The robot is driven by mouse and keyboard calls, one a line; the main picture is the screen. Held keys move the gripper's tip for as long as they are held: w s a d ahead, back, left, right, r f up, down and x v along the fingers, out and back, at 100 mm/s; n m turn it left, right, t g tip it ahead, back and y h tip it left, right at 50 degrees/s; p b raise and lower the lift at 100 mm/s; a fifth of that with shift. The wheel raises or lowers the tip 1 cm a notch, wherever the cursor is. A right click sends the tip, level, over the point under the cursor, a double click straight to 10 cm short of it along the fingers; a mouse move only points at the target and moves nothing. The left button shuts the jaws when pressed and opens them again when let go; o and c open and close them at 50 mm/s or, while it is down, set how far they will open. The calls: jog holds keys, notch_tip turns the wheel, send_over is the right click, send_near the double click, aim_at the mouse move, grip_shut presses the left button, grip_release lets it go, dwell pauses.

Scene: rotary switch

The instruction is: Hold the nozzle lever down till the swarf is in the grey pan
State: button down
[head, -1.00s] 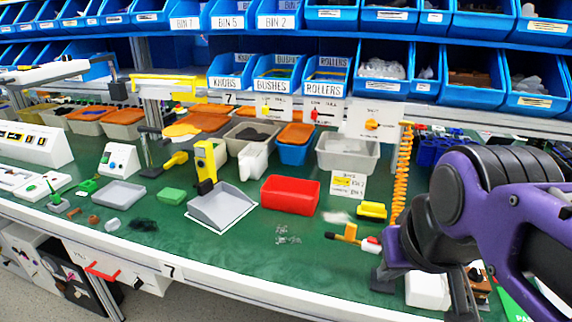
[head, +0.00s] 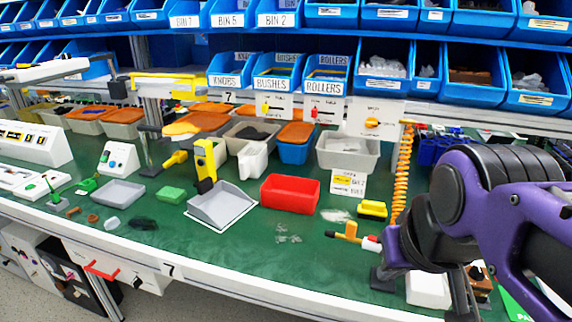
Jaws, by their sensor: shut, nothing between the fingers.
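The nozzle (head: 350,233), with a yellow-orange body and a red and white end, lies on the green bench just left of my arm. Its lever cannot be told apart at this size. Small silvery bits (head: 288,236), which look like swarf, lie on the bench left of the nozzle. The grey pan (head: 222,205) sits farther left on a white-edged patch, its open front toward me; no bits show in it. My gripper (head: 462,297) points down at the lower right, its fingers dark and partly hidden by my purple wrist. It appears shut, right of the nozzle.
A red tray (head: 290,192) stands behind the bits, and a yellow block (head: 372,210) behind the nozzle. A pale smear (head: 335,215) lies near that block. An orange coiled hose (head: 402,172) hangs beside my arm. A white block (head: 428,290) is near my gripper.

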jog(key=shift+f, duration=1.5)
dwell(2.9)
jog(key=shift+r, duration=0.15)
dwell(1.4)
notch_tip(320, 180, up, 8)
jog(key=p, duration=0.5)
dwell(0.3)
dwell(0.4)
